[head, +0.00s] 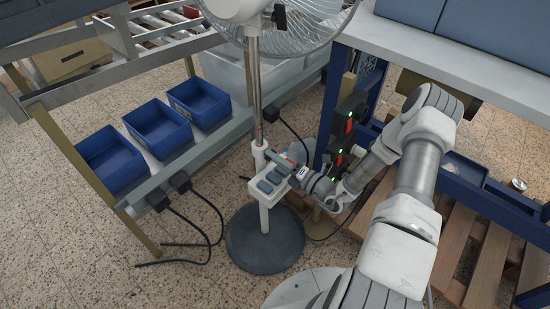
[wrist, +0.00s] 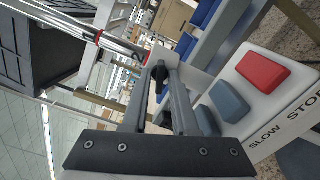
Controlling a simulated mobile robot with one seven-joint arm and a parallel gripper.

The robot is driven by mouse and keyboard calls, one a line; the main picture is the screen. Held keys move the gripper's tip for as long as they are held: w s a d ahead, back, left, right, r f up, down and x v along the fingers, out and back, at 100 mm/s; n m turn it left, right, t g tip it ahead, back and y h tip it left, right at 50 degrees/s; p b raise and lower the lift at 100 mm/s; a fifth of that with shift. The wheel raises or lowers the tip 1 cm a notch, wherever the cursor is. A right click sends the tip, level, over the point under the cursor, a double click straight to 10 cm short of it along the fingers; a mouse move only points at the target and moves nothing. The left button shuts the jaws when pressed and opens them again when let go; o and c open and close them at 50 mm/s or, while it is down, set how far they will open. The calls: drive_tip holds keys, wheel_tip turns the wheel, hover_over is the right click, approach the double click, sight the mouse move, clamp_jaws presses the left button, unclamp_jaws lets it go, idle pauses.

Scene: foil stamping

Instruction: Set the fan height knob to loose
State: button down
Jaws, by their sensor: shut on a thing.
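The pedestal fan stands upright, its grey wire cage (head: 290,30) at the top of the head view and its chrome pole (head: 256,95) running down into a white collar (head: 259,152). My gripper (head: 276,158) reaches in from the right at collar height, just above the button panel. In the wrist view, my gripper (wrist: 160,76) is shut on a small black knob (wrist: 160,82) between its fingertips. The fingers hide part of the knob, and its setting, tight or loose, cannot be read. In the head view the knob is hidden.
The fan's white panel (wrist: 240,127) has a red button (wrist: 262,72) and grey buttons close beside my fingers. The fan's round dark base (head: 264,240) rests on the floor. Blue bins (head: 158,126) stand left; a blue-framed bench (head: 440,58) and wooden pallet (head: 490,262) are right.

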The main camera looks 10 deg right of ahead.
drive_tip(key=shift+n, duration=0.3)
drive_tip(key=n+p, duration=0.1)
drive_tip(key=n, duration=0.1)
drive_tip(key=shift+n, duration=0.4)
drive_tip(key=n+p, duration=0.1)
drive_tip(key=n, duration=0.2)
drive_tip(key=shift+n, duration=0.3)
drive_tip(key=n+p, duration=0.1)
drive_tip(key=n, duration=0.2)
drive_tip(key=shift+n+p, duration=0.45)
drive_tip(key=shift+n, duration=1.45)
drive_tip(key=shift+f, duration=0.1)
drive_tip(key=c, duration=0.9)
unclamp_jaws()
drive_tip(key=shift+c, duration=0.2)
